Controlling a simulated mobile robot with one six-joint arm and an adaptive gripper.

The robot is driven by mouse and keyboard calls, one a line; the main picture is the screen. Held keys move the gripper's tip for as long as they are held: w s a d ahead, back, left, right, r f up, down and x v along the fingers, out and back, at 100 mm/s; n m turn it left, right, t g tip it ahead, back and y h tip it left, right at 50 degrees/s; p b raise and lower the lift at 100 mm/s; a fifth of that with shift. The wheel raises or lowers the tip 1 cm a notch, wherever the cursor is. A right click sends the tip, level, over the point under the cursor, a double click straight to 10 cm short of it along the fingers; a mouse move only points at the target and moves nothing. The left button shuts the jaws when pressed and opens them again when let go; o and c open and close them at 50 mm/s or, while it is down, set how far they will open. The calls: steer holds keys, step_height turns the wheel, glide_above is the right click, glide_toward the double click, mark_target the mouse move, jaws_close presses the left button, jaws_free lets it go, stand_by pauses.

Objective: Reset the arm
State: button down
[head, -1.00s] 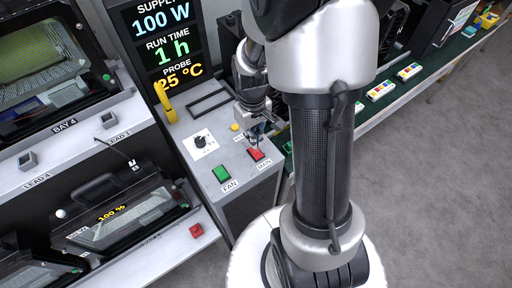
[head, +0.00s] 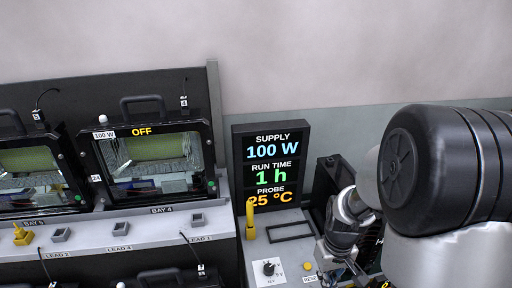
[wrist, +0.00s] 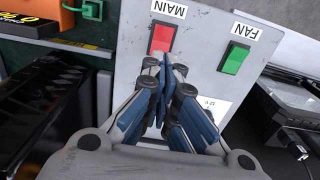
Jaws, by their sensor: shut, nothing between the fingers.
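My gripper (wrist: 168,85) is shut and empty in the wrist view, its blue fingertips together just in front of the red MAIN button (wrist: 162,38) on the grey control panel (wrist: 198,62). I cannot tell whether the fingertips touch the panel. The green FAN button (wrist: 234,57) is to the right of the fingers. In the head view my arm fills the right side, and the gripper is mostly cut off by the lower edge near the panel. The panel's dial (head: 269,268) and orange-yellow button (head: 308,266) show there.
A display (head: 272,165) reads SUPPLY 100 W, RUN TIME 1 h, PROBE 25 °C. A yellow probe (head: 250,220) stands upright by the panel.

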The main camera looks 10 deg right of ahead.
steer(key=s+a+r+t, duration=0.1)
steer(key=s+a+r, duration=0.15)
steer(key=r, duration=0.45)
steer(key=s+a+r+t, duration=0.1)
steer(key=a+r, duration=0.2)
steer(key=r, duration=0.3)
steer(key=s+a+r+t, duration=0.2)
steer(key=s+a+r, duration=0.3)
steer(key=s, duration=0.5)
step_height(320, 180, up, 3)
steer(key=shift+f+t, duration=0.15)
steer(key=shift+t, duration=0.15)
